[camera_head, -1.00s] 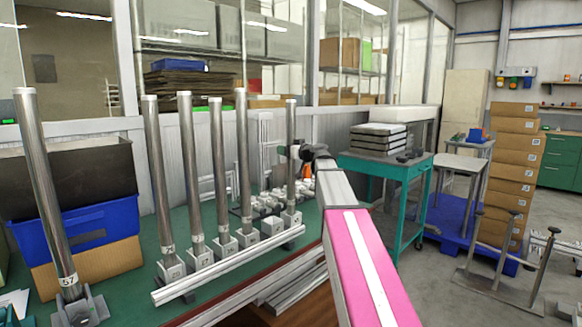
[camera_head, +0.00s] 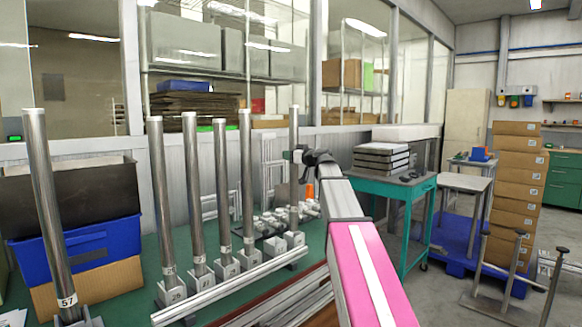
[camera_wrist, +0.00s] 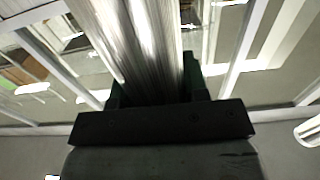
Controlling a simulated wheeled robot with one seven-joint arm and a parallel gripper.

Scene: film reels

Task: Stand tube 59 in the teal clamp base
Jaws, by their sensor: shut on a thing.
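My gripper (camera_head: 297,157) is shut on an upright steel tube (camera_head: 294,125), the rightmost of the tubes, at about mid-height. No number is readable on it, so I cannot tell if it is tube 59. Its lower end is close above a grey block (camera_head: 288,241) at the right end of the rack; it looks raised from it. In the wrist view, the shiny tube (camera_wrist: 140,40) runs between the dark fingers (camera_wrist: 155,90). I cannot make out a teal clamp base in either view.
Several tubes (camera_head: 194,200) stand in grey blocks behind a pale rail (camera_head: 235,287) on the green bench. Tube 57 (camera_head: 50,200) stands at the front left near a blue bin (camera_head: 80,235). A teal table (camera_head: 405,187) with stacked trays stands to the right.

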